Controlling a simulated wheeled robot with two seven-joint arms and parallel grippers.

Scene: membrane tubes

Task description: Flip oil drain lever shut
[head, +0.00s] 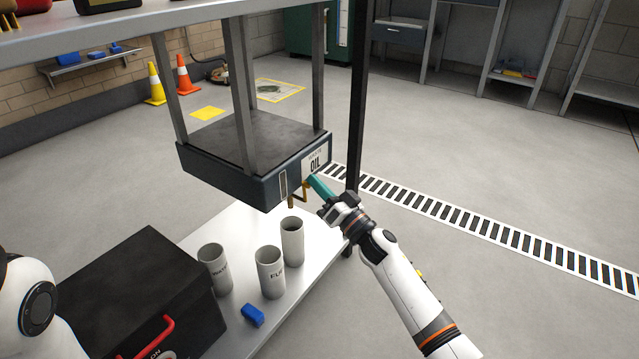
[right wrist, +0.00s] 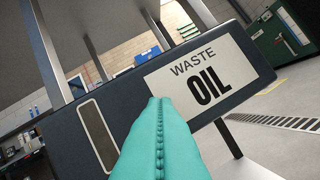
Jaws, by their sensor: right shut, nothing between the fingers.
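The dark waste oil tank (head: 225,168) hangs under the upper shelf, with a white WASTE OIL label (right wrist: 208,75) on its front. A small brass drain valve with its lever (head: 299,194) sticks out below the label, above a grey cylinder (head: 292,242). My right gripper (head: 314,180) is shut and empty, its teal fingertips at the tank's front just right of the brass lever. Contact with the lever cannot be told. In the right wrist view the shut teal fingers (right wrist: 160,106) point at the label and the lever is hidden. My left gripper is out of view.
Two more grey cylinders, left (head: 214,269) and middle (head: 270,273), stand on the lower metal shelf (head: 235,325). A blue block (head: 252,315) lies in front of them. A black box with a red handle (head: 135,290) is at left. A dark post (head: 357,100) stands behind my right gripper.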

